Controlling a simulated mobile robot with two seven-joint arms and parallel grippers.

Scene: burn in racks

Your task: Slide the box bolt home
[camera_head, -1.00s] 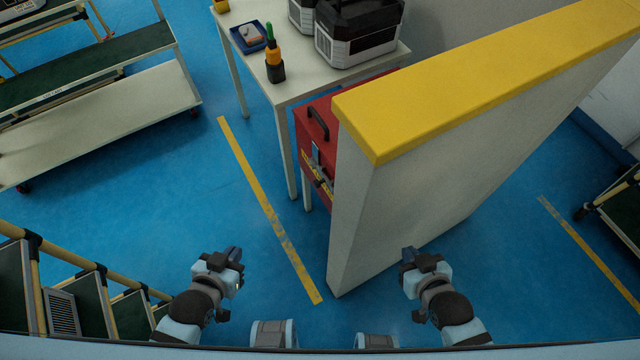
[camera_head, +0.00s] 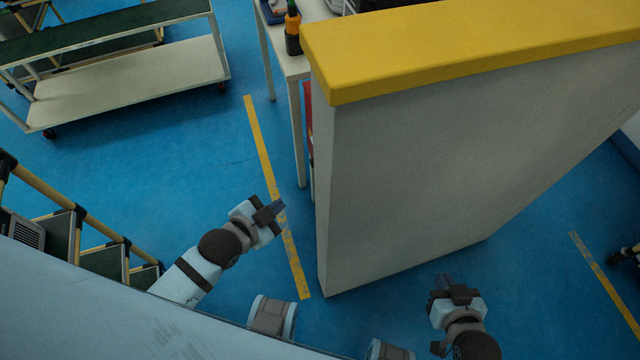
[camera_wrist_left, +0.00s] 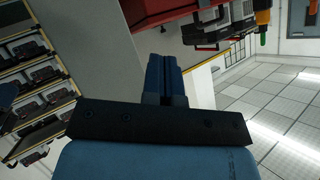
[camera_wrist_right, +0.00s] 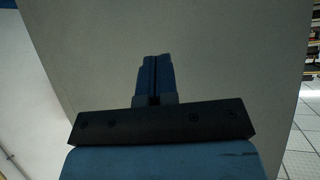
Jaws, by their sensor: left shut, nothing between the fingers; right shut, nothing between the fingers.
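The red box is mostly hidden behind the partition wall; only a thin red strip (camera_head: 308,120) shows in the head view. A red surface (camera_wrist_left: 160,10), likely the same box, shows at the top of the left wrist view. The bolt cannot be made out in any current view. My left gripper (camera_head: 277,208) is shut and empty, above the floor left of the wall's end. My right gripper (camera_head: 444,281) is shut and empty, in front of the wall's broad face, which fills most of the right wrist view behind its fingers (camera_wrist_right: 155,72).
The grey partition wall (camera_head: 400,170) with a yellow top (camera_head: 450,45) stands between my arms and the red box. A white table (camera_head: 296,65) with a screwdriver-like tool (camera_head: 292,30) is behind it. A cart (camera_head: 130,85) stands left. Blue floor is clear between.

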